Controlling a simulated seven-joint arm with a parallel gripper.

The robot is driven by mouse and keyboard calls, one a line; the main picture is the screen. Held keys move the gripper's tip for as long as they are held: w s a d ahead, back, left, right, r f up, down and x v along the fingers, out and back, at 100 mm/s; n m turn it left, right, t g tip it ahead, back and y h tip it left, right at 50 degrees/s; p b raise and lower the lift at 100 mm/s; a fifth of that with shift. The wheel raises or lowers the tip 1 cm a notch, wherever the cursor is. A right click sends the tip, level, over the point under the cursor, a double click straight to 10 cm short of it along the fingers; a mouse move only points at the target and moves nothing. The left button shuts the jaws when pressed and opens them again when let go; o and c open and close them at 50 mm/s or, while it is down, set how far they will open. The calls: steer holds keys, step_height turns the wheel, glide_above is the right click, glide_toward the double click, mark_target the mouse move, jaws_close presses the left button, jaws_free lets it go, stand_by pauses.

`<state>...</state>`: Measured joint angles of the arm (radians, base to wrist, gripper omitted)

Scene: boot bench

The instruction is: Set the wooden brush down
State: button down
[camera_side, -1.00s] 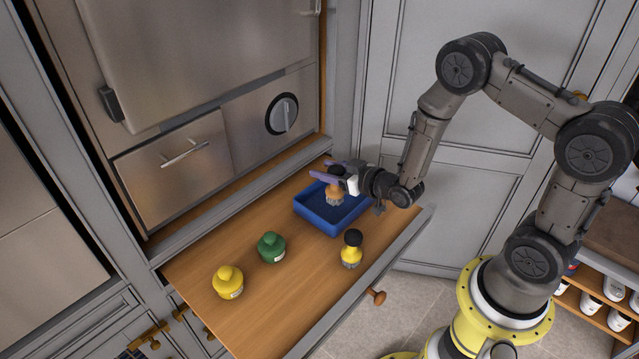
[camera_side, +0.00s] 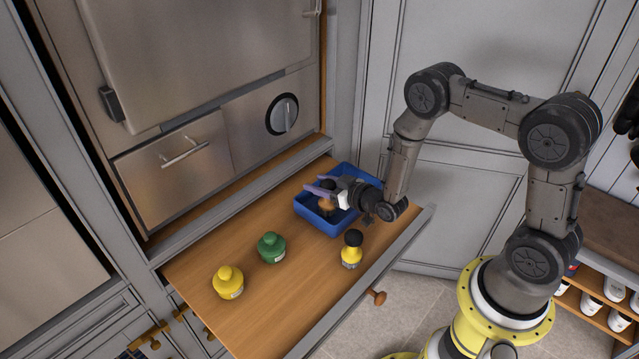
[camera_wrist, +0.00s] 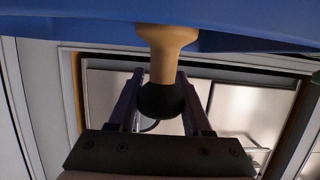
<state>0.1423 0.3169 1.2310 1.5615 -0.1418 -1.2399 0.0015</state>
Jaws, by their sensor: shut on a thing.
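The wooden brush (camera_side: 326,204) has a tan body and a black knob on top. In the side view it is upright and low inside the blue tray (camera_side: 321,228). My gripper (camera_side: 321,187) is shut on it from the side, near the top. In the wrist view the black knob and tan neck of the brush (camera_wrist: 166,55) show between my two fingers (camera_wrist: 160,98), with the blue tray (camera_wrist: 80,24) across the top of the picture. The brush's lower end is hidden, and I cannot tell whether it touches the tray floor.
The tray stands at the back right of the wooden drawer (camera_side: 230,315).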

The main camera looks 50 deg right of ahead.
steer(key=shift+f, duration=0.15)
steer(key=shift+c, duration=1.7)
jaws_free()
